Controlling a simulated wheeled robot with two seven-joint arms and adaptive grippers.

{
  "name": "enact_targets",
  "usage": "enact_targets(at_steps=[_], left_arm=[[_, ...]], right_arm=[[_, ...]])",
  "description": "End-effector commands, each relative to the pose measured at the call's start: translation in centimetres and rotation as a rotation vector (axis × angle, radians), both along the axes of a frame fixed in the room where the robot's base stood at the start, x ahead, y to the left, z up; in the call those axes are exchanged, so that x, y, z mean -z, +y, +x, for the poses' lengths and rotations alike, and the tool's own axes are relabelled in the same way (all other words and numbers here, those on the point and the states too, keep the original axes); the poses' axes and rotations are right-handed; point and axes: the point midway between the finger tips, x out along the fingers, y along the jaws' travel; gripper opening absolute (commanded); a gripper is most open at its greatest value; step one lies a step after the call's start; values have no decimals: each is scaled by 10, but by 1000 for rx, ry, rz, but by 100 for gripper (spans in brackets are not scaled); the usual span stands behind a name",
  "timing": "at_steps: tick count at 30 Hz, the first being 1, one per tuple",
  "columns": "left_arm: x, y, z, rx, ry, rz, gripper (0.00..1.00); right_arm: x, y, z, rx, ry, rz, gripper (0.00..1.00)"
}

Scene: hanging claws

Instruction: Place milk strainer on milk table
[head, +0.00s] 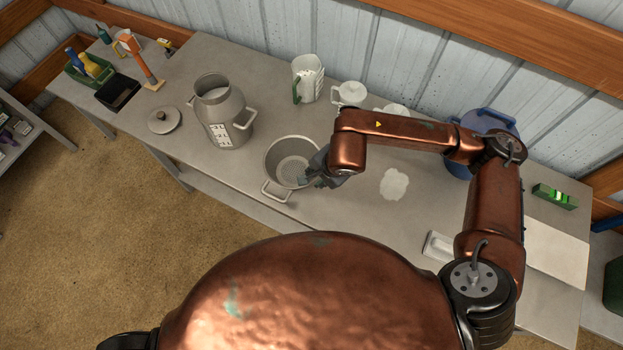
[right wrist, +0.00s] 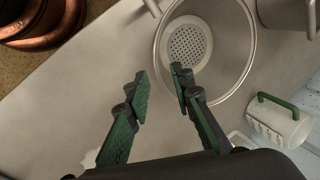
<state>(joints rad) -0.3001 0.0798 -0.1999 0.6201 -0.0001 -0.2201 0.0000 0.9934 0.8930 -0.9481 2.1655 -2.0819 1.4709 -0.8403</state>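The milk strainer (head: 290,163), a grey metal bowl with a perforated bottom and side handles, stands upright on the long grey milk table (head: 330,215). It also shows in the right wrist view (right wrist: 188,42). My right gripper (head: 318,172) is at the strainer's right rim in the head view and partly hides it. In the right wrist view its two green-padded fingers (right wrist: 161,82) are apart, one over the bowl and one outside the rim. I cannot tell whether they touch it. My left gripper is not in view.
A milk can (head: 222,115) and its lid (head: 164,121) stand left of the strainer. A measuring jug (head: 307,78), a white lidded pot (head: 349,94) and a blue bucket (head: 487,121) stand along the wall. A pale patch (head: 394,184) lies on the tabletop to the right.

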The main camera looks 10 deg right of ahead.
Motion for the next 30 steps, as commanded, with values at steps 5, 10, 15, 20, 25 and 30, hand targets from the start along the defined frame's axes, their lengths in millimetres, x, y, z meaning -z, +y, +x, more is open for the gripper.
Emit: enact_targets(at_steps=[5,10,15,20,25,30], left_arm=[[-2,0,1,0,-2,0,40],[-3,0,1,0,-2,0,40],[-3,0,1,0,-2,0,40],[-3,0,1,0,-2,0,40],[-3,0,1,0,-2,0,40],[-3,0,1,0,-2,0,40]], right_arm=[[-25,-6,-7,0,-2,-1,22],[-34,-7,-10,0,-1,-1,22],[-34,-8,-11,0,0,-1,22],[-34,-8,-10,0,0,0,22],[-34,-8,-10,0,0,0,22],[-34,-7,-10,0,1,-1,22]])
